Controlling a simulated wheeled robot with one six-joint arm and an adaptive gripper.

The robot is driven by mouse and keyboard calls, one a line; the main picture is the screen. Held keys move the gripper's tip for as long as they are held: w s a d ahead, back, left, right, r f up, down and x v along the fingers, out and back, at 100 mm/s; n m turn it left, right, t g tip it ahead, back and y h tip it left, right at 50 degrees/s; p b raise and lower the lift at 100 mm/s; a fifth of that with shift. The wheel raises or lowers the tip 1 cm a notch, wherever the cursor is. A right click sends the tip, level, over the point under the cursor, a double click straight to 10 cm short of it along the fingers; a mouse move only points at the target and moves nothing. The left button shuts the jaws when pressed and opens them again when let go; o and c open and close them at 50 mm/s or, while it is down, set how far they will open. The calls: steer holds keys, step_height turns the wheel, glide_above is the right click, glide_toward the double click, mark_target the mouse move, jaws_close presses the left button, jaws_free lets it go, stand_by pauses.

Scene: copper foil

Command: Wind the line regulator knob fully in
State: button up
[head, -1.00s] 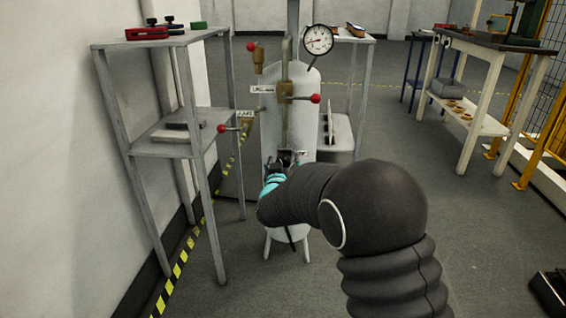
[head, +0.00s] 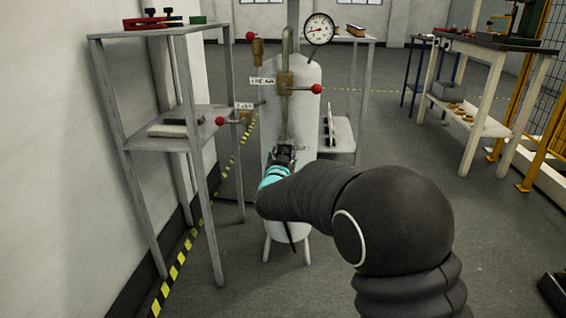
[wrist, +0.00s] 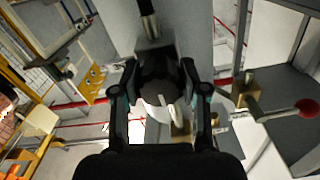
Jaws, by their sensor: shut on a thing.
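The regulator knob (wrist: 162,82) is dark and round in the wrist view, below a grey block and a dark stem. My gripper (wrist: 160,90) has one finger on each side of it and is shut on it. A pale bar crosses the knob's lower part. In the head view my gripper (head: 284,157) is at the front of the white tank (head: 297,190), below the brass valve with a red-ball lever (head: 316,88). There my gripper and arm largely hide the knob.
A round gauge (head: 319,29) tops the tank. Another red-ball lever (head: 220,121) sticks out at left, and one shows in the wrist view (wrist: 306,107). A grey shelf rack (head: 150,137) stands close on the left.

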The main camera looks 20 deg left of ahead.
steer(key=o, duration=1.1)
steer(key=v, duration=1.2)
steer(key=shift+a, duration=0.1)
steer(key=shift+f, duration=0.1)
